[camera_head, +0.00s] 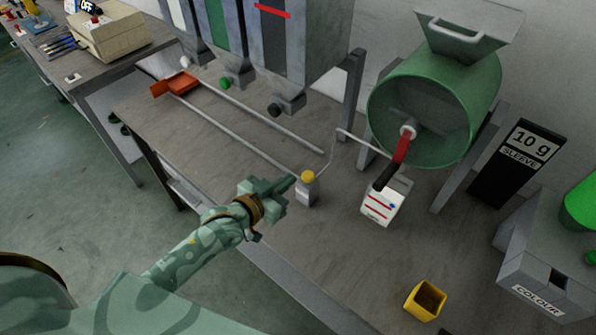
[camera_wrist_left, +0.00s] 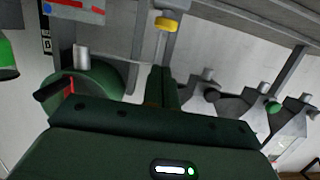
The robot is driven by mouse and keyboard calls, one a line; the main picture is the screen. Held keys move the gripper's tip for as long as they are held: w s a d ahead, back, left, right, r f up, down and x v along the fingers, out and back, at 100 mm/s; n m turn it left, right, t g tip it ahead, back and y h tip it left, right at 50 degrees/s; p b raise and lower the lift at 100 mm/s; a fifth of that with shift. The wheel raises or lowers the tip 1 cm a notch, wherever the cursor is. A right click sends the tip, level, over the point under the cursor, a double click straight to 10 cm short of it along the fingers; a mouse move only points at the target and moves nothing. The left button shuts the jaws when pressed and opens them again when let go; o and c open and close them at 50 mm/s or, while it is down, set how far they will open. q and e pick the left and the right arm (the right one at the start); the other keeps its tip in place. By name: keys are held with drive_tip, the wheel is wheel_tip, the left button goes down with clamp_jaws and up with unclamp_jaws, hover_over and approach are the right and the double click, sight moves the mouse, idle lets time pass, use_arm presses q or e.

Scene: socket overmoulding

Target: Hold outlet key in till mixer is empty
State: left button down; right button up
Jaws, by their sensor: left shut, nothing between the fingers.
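The outlet key appears to be the yellow cap (camera_head: 309,176) on a short grey post on the bench; the yellow cap also shows in the left wrist view (camera_wrist_left: 166,24). The mixer is a green drum (camera_head: 437,112) with a red-and-black crank at the right; it is partly seen in the left wrist view (camera_wrist_left: 100,93). My left gripper (camera_head: 291,182) is shut and empty, its fingertips close to the left of the yellow cap. In the left wrist view its fingers (camera_wrist_left: 161,72) point at the cap with a small gap showing. The drum's contents cannot be made out. My right gripper is not in view.
A white container with red stripes (camera_head: 382,207) stands below the mixer. A yellow cup (camera_head: 425,300) stands at the front right, near the grey COLOUR box (camera_head: 545,260). Hoppers (camera_head: 290,50) hang at the back, above two rails and an orange-red piece (camera_head: 174,83).

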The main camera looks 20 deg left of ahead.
use_arm(q)
drive_tip(key=shift+v, duration=1.8)
drive_tip(key=shift+r, duration=0.15)
